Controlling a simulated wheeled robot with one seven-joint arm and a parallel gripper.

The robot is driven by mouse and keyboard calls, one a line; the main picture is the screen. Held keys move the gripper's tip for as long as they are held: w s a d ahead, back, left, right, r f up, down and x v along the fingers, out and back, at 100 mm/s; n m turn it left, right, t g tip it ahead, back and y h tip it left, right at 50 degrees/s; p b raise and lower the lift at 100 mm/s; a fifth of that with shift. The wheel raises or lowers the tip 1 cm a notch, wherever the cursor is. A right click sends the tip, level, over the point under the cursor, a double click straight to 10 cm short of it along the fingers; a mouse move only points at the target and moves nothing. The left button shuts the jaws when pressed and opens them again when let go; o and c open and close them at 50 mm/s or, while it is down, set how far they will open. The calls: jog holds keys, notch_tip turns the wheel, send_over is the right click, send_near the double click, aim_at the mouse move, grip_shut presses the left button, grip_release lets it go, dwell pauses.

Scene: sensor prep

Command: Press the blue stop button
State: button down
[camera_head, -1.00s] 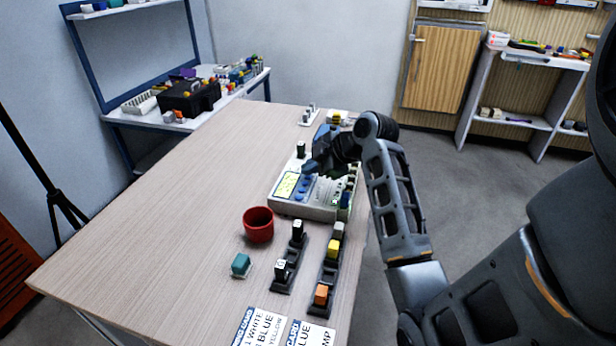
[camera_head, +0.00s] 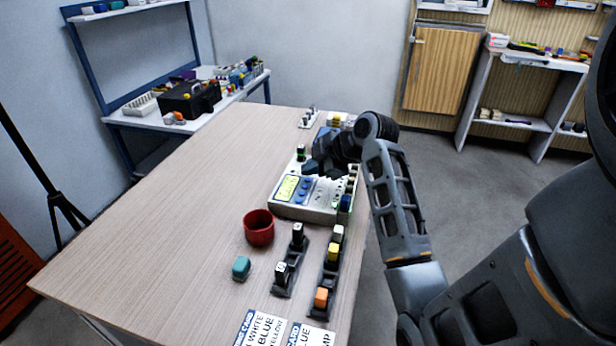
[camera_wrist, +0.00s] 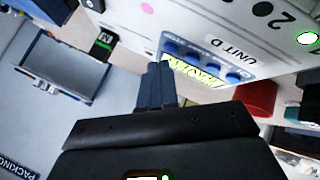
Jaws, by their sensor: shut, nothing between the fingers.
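A white control unit (camera_head: 318,211) marked "UNIT D" stands on the table with a yellow-green display (camera_head: 287,188). Several blue buttons (camera_head: 304,188) sit in a row beside the display. In the wrist view the unit (camera_wrist: 215,22) shows blue buttons (camera_wrist: 204,61) in a row; no stop label on them is readable. My gripper (camera_head: 310,167) is above the unit, near the far end of the button row. In the wrist view my gripper (camera_wrist: 156,70) is shut and empty, its tips near the leftmost blue button (camera_wrist: 170,47). I cannot tell whether they touch.
A red cup (camera_head: 258,229) and a teal block (camera_head: 241,267) stand in front of the unit. Dark racks (camera_head: 283,283) with coloured blocks and printed cards (camera_head: 262,328) lie nearer. The left side of the table (camera_head: 170,210) is clear.

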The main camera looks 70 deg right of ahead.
aim_at(311, 182)
jog(key=shift+r, duration=0.25)
notch_tip(311, 182, up, 5)
jog(key=p, duration=0.4)
jog(key=shift+f, duration=0.1)
dwell(1.0)
